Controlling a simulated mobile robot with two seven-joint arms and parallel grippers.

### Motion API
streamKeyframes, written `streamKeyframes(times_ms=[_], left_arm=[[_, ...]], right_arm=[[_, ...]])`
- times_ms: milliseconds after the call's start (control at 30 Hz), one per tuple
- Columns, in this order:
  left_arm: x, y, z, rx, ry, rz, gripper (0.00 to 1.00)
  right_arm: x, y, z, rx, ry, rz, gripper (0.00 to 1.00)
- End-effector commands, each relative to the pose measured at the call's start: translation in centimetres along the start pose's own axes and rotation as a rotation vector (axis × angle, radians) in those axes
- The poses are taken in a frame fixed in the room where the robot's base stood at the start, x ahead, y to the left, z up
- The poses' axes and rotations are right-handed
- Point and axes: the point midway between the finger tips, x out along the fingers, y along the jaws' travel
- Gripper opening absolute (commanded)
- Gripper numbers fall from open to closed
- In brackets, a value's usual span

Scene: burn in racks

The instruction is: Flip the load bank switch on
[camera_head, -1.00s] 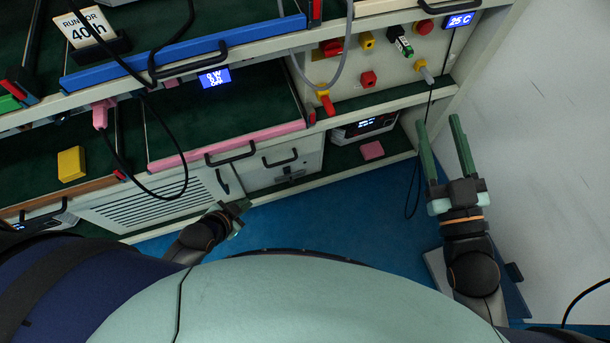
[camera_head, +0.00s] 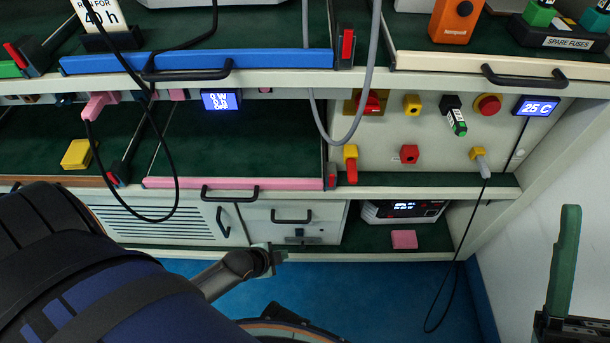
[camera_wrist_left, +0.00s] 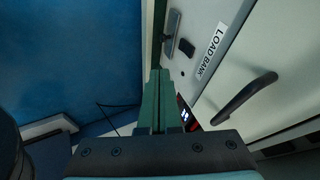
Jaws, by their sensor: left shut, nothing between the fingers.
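The load bank is a pale-fronted unit (camera_head: 265,228) with a black handle (camera_head: 291,216), low in the rack. Its white LOAD BANK label (camera_wrist_left: 211,50) is readable in the left wrist view. Beside the label are a small black part (camera_wrist_left: 186,47) and a grey plate (camera_wrist_left: 172,35); I cannot tell which is the switch or its position. My left gripper (camera_head: 276,256) is shut and empty just below and in front of the unit. Its green fingers (camera_wrist_left: 158,75) point towards the plate; contact is unclear. My right gripper (camera_head: 575,270) is open, with one finger in view at the lower right.
A vented panel (camera_head: 160,223) adjoins the load bank on the left. A lit device (camera_head: 403,209) and a pink block (camera_head: 404,239) are on the bottom shelf at right. A black cable (camera_head: 450,280) hangs near the rack's right end. Blue floor lies in front.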

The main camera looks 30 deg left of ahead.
Motion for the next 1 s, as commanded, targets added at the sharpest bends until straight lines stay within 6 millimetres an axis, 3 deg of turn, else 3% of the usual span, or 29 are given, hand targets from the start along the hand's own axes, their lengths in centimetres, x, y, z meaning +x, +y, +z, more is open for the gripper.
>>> streamKeyframes(times_ms=[467,1000], left_arm=[[0.9,0.1,0.1,0.000,0.000,0.000,0.00],[10.9,-0.3,0.2,0.000,0.001,-0.003,0.00]], right_arm=[[-0.5,-0.3,0.4,0.005,0.002,-0.001,0.53],[-5.0,-3.2,5.0,0.065,-0.025,-0.019,0.53]])
